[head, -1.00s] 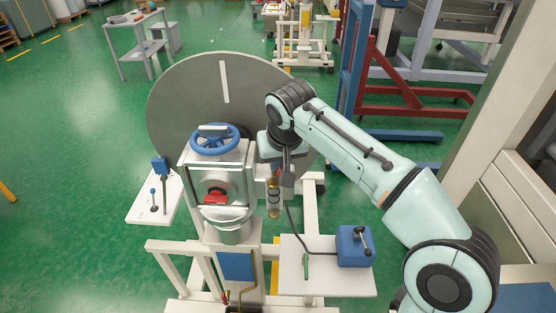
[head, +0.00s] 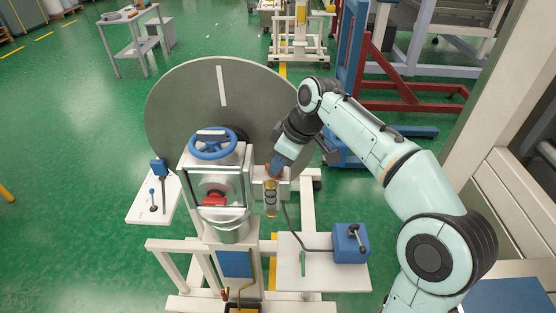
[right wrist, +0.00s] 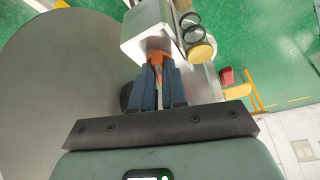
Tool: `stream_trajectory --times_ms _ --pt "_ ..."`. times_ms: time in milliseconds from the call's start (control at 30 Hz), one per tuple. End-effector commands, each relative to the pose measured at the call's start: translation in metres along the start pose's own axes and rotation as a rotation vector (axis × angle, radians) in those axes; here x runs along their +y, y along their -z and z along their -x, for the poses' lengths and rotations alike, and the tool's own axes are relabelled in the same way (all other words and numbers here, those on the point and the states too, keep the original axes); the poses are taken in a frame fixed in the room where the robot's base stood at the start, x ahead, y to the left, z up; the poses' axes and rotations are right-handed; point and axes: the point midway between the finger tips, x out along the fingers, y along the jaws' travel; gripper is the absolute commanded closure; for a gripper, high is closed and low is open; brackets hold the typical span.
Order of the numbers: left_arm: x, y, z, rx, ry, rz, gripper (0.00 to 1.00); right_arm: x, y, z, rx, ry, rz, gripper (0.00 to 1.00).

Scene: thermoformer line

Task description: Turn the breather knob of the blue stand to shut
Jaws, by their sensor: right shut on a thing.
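The stand has a white frame (head: 309,215), a blue handwheel (head: 213,143) on top and a blue panel (head: 234,264) low on its front. An orange knob (head: 273,171) sits on a white block to the right of the handwheel, just above a sight glass (head: 270,199). My right gripper (head: 279,164) reaches it from the upper right and is shut on it. In the right wrist view, the blue fingers (right wrist: 160,88) close around the orange knob (right wrist: 157,60) and partly hide it. Its turned position cannot be told. My left gripper is not in view.
A large grey disc (head: 175,105) stands behind the block, close to my gripper. A side shelf (head: 320,278) holds a blue lever box (head: 350,243) with a dark cable. A left shelf (head: 140,203) carries small levers. Green floor is open at left.

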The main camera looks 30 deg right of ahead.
Motion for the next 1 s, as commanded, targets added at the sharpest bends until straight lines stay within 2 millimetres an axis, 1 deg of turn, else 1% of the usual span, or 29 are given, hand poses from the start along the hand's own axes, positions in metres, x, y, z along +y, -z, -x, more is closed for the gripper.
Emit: stream_trajectory --times_ms 33,200,433,700,1000 --pt "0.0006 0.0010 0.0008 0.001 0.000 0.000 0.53 0.0004 -0.0014 -0.0037 -0.009 0.024 0.034 1.00" --pt "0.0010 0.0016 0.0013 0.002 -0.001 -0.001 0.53 0.0015 -0.0019 -0.0045 -0.010 0.072 0.152 1.00" --pt "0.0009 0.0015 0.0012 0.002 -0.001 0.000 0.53 0.0020 -0.0018 -0.0050 -0.010 0.119 0.262 1.00" --pt "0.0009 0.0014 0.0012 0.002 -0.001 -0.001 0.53 0.0023 -0.0021 -0.0050 -0.011 0.142 0.318 1.00" --pt "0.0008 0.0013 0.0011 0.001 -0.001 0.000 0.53 0.0023 -0.0023 -0.0053 -0.012 0.146 0.325 1.00"
